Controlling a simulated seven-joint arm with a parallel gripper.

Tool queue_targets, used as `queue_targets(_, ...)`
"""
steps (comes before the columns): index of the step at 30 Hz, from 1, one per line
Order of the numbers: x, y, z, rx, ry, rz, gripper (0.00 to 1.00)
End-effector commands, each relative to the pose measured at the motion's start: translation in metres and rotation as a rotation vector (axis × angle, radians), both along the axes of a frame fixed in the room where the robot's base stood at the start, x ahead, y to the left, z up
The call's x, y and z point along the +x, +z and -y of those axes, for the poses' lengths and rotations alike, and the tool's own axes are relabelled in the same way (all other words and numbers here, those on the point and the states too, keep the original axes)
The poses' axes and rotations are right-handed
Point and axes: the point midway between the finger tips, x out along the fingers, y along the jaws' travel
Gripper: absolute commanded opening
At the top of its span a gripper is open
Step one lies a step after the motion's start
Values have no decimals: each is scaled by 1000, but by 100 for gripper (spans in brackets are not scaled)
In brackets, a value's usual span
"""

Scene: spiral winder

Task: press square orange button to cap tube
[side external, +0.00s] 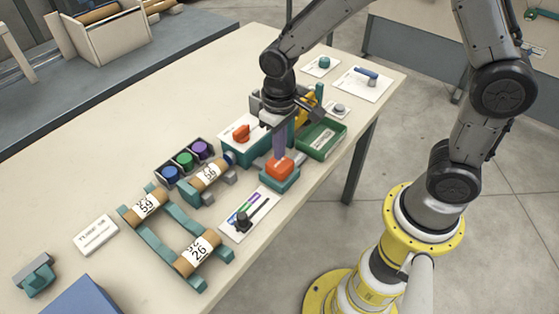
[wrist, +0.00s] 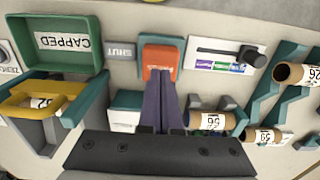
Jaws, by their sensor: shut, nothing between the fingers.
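The square orange button (side external: 279,167) sits on a teal base near the middle of the table. It also shows in the wrist view (wrist: 161,57). My gripper (side external: 279,156) points down over it with its purple fingers shut and empty. In the wrist view the fingertips (wrist: 160,74) overlap the button's near edge; I cannot tell whether they touch it. A brown cardboard tube (side external: 207,176) with a white number label lies in a holder left of the button, its end toward the teal machine (side external: 238,146). I see no cap clearly on it.
The green "CAPPED" bin (side external: 322,138) and a yellow part (wrist: 36,98) stand beside the button. A slider panel (side external: 249,215) lies on its other side. Two more tubes (side external: 147,205) (side external: 198,252) rest on teal rails. A tray of coloured caps (side external: 184,160) stands behind.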

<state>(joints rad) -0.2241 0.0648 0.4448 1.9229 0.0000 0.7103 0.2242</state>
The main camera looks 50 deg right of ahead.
Motion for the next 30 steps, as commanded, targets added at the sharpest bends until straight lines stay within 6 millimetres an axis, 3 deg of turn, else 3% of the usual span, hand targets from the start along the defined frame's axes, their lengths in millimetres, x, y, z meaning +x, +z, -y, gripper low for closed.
queue_targets(15,0,37,0,1,0,3,0)
queue_targets(30,3,50,4,5,-14,24,0)
